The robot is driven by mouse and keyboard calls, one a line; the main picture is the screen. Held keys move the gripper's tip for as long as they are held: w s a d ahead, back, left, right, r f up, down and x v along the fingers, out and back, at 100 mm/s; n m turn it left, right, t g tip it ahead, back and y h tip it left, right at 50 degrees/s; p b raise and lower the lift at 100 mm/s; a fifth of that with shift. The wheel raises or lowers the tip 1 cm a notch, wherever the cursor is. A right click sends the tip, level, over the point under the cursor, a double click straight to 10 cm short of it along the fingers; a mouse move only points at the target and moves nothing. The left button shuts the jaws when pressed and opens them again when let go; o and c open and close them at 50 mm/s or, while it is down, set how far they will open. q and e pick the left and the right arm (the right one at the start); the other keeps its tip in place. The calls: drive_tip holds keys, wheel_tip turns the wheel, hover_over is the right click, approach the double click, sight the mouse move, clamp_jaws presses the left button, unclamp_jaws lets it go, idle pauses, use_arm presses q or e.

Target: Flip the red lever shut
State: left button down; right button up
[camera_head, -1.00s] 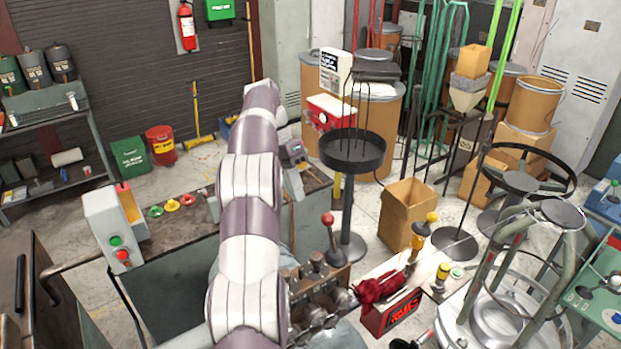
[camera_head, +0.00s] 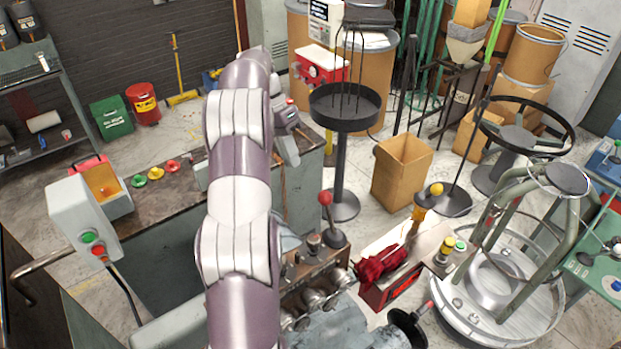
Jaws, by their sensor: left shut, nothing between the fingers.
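The red lever is a dark rod with a red ball knob (camera_head: 325,198). It rises from the machine in the lower middle, nearly upright and leaning slightly left. My left arm (camera_head: 240,200) comes up from the bottom, just left of the lever, and bends over at the top. My left gripper is shut and empty; its fingers are mostly hidden behind the arm and cannot be picked out. No contact with the knob shows. My right gripper is not in view.
A black round tray on a stand (camera_head: 344,108) is close behind the lever. A red cloth (camera_head: 381,264) lies on a box to its right. A cardboard box (camera_head: 402,172) stands behind.

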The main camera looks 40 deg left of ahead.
sight(329, 211)
use_arm(q)
drive_tip(key=s+d+f+p, duration=0.1)
drive_tip(key=d+f+p, duration=0.2)
drive_tip(key=d, duration=0.3)
drive_tip(key=shift+d+f+p, duration=0.25)
drive_tip(key=shift+d+p, duration=0.1)
drive_tip(key=shift+p, duration=0.15)
drive_tip(key=shift+s+d+r, duration=0.1)
drive_tip(key=shift+d, duration=0.05)
